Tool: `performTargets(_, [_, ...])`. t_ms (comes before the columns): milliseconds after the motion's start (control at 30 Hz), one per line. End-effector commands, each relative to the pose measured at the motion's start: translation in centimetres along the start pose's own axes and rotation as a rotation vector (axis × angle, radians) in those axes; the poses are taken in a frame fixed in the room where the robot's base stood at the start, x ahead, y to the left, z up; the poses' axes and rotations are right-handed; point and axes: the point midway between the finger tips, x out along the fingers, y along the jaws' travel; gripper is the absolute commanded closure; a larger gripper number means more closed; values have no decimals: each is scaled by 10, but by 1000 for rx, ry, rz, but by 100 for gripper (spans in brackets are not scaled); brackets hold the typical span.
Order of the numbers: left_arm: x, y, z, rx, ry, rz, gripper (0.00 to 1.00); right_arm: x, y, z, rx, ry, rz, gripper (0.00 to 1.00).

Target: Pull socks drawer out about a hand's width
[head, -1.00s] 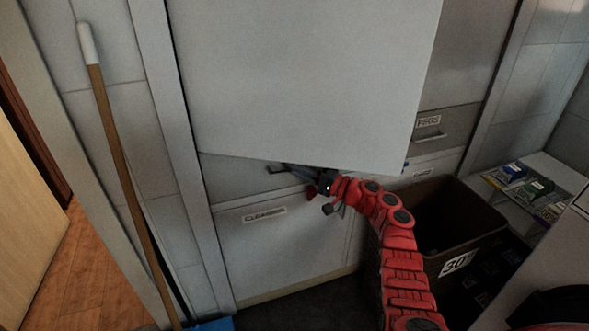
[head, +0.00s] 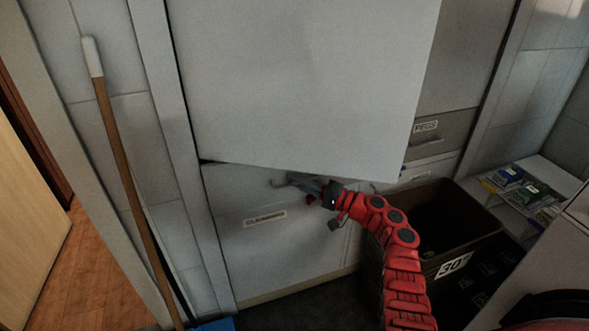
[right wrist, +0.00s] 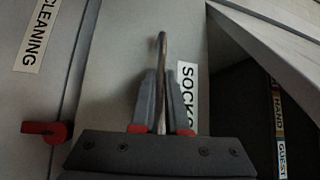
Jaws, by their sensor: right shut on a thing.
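The socks drawer (head: 235,185) has a pale grey front, partly tucked under a large pale panel in the head view. Its SOCKS label (right wrist: 187,95) shows in the right wrist view, partly covered by a finger. My right gripper (head: 292,181) reaches in under the panel's lower edge. In the right wrist view its two fingers (right wrist: 162,100) are shut on the drawer's thin handle (right wrist: 162,50), seen edge-on. The handle is hard to make out in the head view. My left gripper is not in view.
The large panel (head: 300,80) overhangs my gripper. The cleaning door (head: 280,260) is below the drawer, with a red lever (right wrist: 45,130) nearby. A brown bin (head: 440,225) stands to the right, beside my arm. A broom handle (head: 120,160) leans at left.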

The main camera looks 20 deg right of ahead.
Motion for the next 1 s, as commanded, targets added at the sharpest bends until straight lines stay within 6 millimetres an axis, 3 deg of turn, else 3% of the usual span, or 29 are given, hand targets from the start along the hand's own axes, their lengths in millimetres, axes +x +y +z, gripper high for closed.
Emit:
performTargets(33, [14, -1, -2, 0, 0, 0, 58, -8, -4, 6, 5, 6, 6, 100])
performTargets(100, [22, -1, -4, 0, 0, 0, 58, -17, -8, 15, 2, 6, 6, 100])
performTargets(300, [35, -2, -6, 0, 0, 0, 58, -38, -11, 38, 5, 3, 3, 100])
performTargets(733, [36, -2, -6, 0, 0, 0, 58, -44, -11, 44, 2, 2, 2, 100])
performTargets(767, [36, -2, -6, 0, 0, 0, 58, -44, -11, 44, 2, 2, 2, 84])
performTargets(800, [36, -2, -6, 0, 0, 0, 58, -43, -11, 44, 2, 2, 2, 77])
performTargets(1000, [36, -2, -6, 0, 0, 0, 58, -43, -12, 44, 2, 2, 1, 76])
